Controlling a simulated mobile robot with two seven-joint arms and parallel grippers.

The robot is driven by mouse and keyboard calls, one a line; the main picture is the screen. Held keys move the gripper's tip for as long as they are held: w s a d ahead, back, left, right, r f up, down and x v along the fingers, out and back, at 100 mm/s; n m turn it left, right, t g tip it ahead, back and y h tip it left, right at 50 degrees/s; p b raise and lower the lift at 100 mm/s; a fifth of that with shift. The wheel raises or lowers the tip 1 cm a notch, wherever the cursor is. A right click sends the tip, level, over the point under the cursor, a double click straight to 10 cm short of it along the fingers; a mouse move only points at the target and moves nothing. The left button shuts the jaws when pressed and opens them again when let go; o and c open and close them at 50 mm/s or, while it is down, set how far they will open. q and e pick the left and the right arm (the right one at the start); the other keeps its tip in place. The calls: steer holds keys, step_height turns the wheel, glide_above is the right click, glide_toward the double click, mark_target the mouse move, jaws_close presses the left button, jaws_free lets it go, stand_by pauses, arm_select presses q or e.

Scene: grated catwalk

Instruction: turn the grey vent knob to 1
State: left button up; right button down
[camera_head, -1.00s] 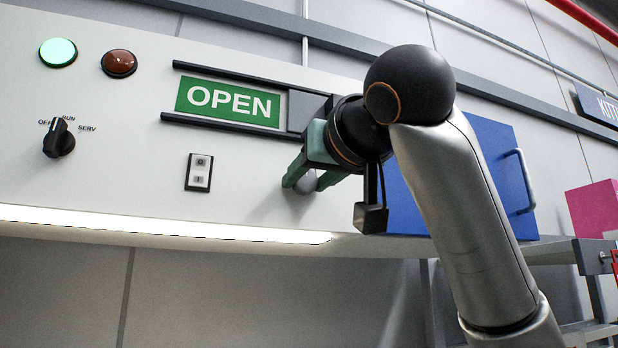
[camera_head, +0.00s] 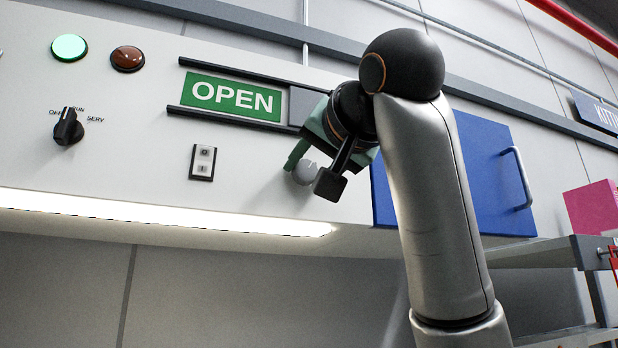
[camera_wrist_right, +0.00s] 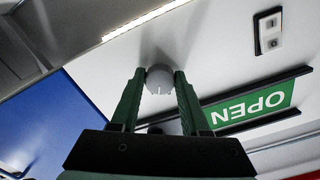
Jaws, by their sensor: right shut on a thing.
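The grey vent knob (camera_head: 305,172) sits on the white panel below the right end of the OPEN sign. My right gripper (camera_head: 303,164) is at the knob, partly hidden behind my own wrist in the head view. In the right wrist view the knob (camera_wrist_right: 160,79) lies between the two green fingertips (camera_wrist_right: 160,76), which are shut on its sides. A small mark shows on the knob's near face. No numbers around the knob can be read. My left gripper is not in view.
A green OPEN sign (camera_head: 236,97) in dark rails is just above. A black selector knob (camera_head: 68,127), a rocker switch (camera_head: 202,162) and two lamps are to the left. A blue door (camera_head: 485,175) with a handle (camera_head: 518,178) is close on the right, and a pink box (camera_head: 594,208) stands beyond it.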

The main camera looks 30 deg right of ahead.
steer(key=shift+m+b, duration=0.45)
steer(key=shift+m, duration=1.05)
steer(key=shift+c, duration=2)
jaws_free()
steer(key=shift+s, duration=0.1)
steer(key=b+v, duration=0.4)
steer(key=v, duration=0.8)
steer(key=shift+s+b, duration=0.2)
steer(key=shift+b, duration=0.2)
